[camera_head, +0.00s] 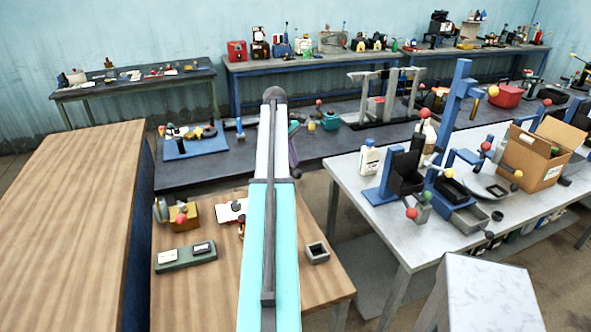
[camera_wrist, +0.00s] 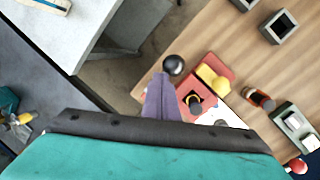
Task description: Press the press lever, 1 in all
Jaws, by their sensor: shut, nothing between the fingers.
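A black ball knob (camera_wrist: 174,65) is at the tip of my gripper (camera_wrist: 163,80) in the wrist view. Next to it is a red device (camera_wrist: 210,85) with a yellow part and a black knob; it looks like the press, but the link between ball and device is unclear. In the head view the black ball (camera_head: 296,174) shows just below my purple gripper (camera_head: 293,155), right of my arm, and the red device is hidden behind my arm. My gripper is shut and empty. I cannot tell whether it touches the ball.
The wooden bench holds a grey-green tray (camera_head: 186,256), a yellow device with a red knob (camera_head: 181,213), a white-and-red plate (camera_head: 232,210) and a square grey box (camera_head: 316,253). A blue stand (camera_head: 453,110) and a cardboard box (camera_head: 540,155) are on the grey table at right.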

